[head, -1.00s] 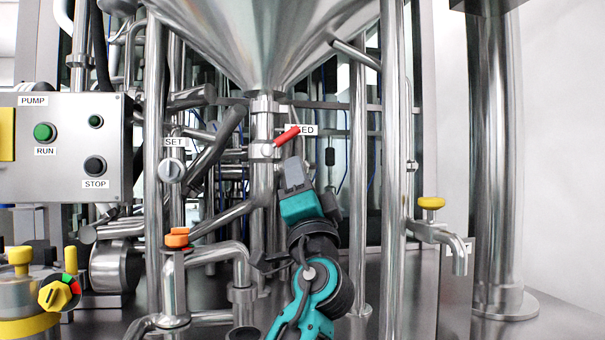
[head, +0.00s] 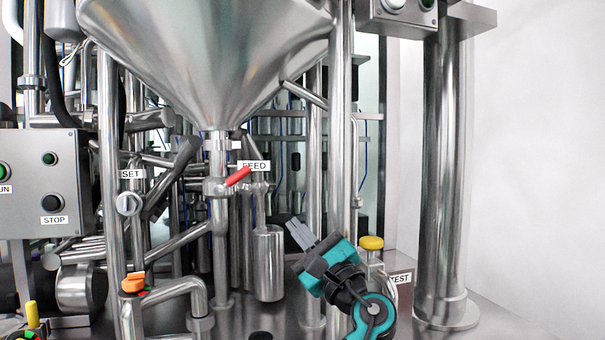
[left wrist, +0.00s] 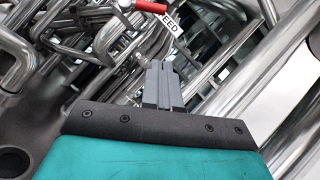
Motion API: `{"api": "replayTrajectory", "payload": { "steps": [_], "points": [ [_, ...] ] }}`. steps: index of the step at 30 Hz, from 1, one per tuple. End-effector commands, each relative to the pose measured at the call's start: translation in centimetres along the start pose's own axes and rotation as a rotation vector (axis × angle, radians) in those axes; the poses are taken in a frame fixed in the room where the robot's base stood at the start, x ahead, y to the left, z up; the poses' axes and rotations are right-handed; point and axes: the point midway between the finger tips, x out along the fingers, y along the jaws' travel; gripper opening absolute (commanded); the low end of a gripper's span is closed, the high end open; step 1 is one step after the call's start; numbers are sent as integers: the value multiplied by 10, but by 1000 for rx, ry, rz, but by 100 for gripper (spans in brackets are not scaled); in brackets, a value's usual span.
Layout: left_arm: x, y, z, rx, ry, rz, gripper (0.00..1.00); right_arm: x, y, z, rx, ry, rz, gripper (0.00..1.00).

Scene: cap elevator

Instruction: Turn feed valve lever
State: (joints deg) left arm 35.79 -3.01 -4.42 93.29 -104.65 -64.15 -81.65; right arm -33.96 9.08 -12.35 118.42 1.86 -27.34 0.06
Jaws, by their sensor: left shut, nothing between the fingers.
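The feed valve lever (head: 238,176) is a short red handle on the steel pipe under the funnel, tilted up to the right. Its FEED label (head: 254,166) is partly behind it. The red lever (left wrist: 150,6) also shows at the top edge of the left wrist view. My left gripper (head: 294,224) is shut and empty, to the right of and below the lever and apart from it. Its grey fingers (left wrist: 162,72) are together in the left wrist view, pointing toward the lever. My right gripper is not in view.
A steel funnel (head: 205,50) hangs above the lever. Vertical pipes (head: 340,130) stand close to my left gripper. A yellow-topped tap (head: 371,243), an orange valve handle (head: 133,283) and a panel with a STOP button (head: 52,203) are nearby.

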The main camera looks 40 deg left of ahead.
Motion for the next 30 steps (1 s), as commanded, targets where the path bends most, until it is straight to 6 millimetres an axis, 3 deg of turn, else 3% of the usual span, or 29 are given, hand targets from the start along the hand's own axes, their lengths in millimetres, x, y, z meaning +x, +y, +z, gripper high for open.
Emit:
{"api": "replayTrajectory", "payload": {
  "steps": [7, 19, 24, 30],
  "points": [
    [24, 2, 2, 20, -7, 8, 0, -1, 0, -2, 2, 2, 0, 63],
    [106, 2, 4, 15, -6, 7, 0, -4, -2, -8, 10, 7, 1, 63],
    [122, 2, 22, 14, -4, 6, 0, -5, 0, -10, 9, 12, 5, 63],
    [129, 2, 29, 15, -2, 6, 0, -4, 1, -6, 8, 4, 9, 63]
  ]
}}
